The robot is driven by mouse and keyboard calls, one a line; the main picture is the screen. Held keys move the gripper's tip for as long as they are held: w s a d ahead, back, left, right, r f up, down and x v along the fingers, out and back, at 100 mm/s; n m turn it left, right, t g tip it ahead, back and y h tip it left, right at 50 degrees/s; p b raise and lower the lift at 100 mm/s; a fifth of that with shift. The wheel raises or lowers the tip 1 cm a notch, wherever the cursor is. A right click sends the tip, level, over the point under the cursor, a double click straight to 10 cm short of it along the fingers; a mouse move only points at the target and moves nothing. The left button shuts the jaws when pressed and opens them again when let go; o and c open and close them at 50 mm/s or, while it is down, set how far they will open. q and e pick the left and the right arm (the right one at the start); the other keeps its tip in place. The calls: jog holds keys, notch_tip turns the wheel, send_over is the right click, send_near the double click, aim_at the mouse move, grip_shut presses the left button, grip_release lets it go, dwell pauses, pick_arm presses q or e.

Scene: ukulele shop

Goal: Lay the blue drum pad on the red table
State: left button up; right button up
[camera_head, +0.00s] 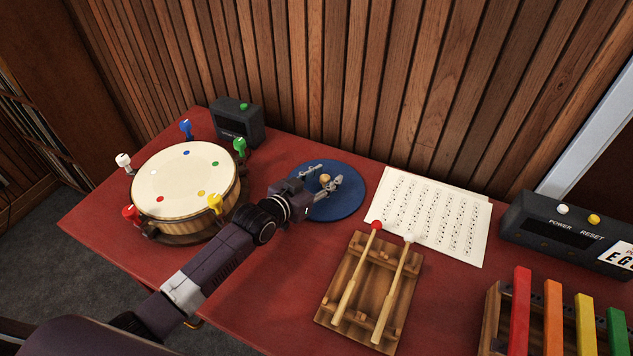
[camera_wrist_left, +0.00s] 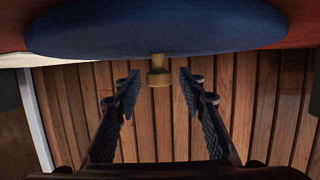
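The blue drum pad (camera_head: 342,203) is a flat round disc with a small wooden knob (camera_head: 325,179) on top. It appears to lie flat on the red table (camera_head: 262,300), between the drum and the sheet music. My left gripper (camera_head: 322,176) is over the pad, its fingers spread to either side of the knob. In the left wrist view the pad (camera_wrist_left: 158,30) fills the top, and the knob (camera_wrist_left: 159,72) sits between the fingertips of my open gripper (camera_wrist_left: 159,82), with a gap on both sides. My right gripper is not in view.
A drum (camera_head: 188,185) with coloured pegs stands left of my arm, a dark box (camera_head: 237,122) behind it. Sheet music (camera_head: 430,212), a wooden rack (camera_head: 368,290) with two mallets, a control box (camera_head: 565,232) and coloured bars (camera_head: 553,315) fill the right. A wooden wall (camera_head: 360,80) stands behind.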

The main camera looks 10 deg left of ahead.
pick_arm(q)
jog(key=v, duration=1)
jog(key=shift+s+a, duration=0.15)
jog(key=shift+s, duration=0.05)
jog(key=shift+v, duration=0.75)
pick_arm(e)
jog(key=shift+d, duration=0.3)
pick_arm(q)
jog(key=shift+r, duration=0.15)
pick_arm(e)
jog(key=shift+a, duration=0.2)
pick_arm(q)
jog(key=shift+c, duration=0.4)
